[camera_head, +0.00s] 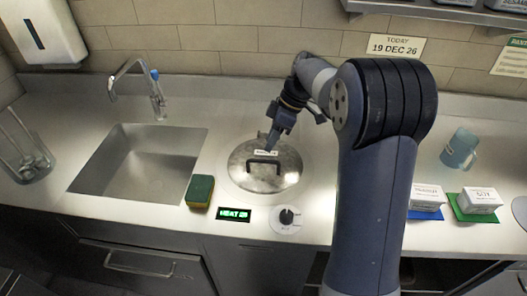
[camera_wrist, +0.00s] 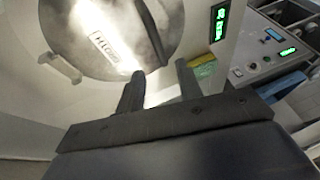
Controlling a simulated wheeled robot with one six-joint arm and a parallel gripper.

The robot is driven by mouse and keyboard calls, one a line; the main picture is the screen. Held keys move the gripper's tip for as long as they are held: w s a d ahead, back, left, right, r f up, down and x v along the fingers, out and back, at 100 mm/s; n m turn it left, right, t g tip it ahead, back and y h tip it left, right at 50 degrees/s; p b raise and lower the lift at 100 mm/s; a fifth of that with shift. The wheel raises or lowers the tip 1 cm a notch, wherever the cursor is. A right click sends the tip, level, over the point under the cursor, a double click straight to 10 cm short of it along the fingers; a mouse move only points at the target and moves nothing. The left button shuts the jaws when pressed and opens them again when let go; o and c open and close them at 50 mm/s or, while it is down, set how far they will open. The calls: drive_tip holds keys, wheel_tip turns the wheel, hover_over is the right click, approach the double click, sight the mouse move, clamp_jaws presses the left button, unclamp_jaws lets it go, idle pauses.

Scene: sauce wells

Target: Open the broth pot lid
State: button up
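The round steel lid (camera_head: 241,171) lies flat and closed over the broth pot well in the counter, with a black bar handle (camera_head: 264,161) and a white label. The pot below is hidden. My gripper (camera_head: 270,146) is just above the back part of the lid, close to the handle. In the wrist view, the lid (camera_wrist: 85,50) fills the upper left and its dark handle (camera_wrist: 152,32) runs down toward the gap between my fingers (camera_wrist: 160,84). The fingers are apart with nothing held. I cannot tell whether they touch the lid.
In front of the lid are a green heat display (camera_head: 233,214) and a knob (camera_head: 287,217). A green and yellow sponge (camera_head: 199,191) lies to the left, beside the sink (camera_head: 135,165). Right of my arm are white labelled boxes (camera_head: 481,198) and a blue cup (camera_head: 459,149).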

drive_tip(key=x, duration=0.5)
drive_tip(key=shift+a+f, duration=0.2)
drive_tip(key=shift+f, duration=0.15)
drive_tip(key=shift+c, duration=0.3)
clamp_jaws()
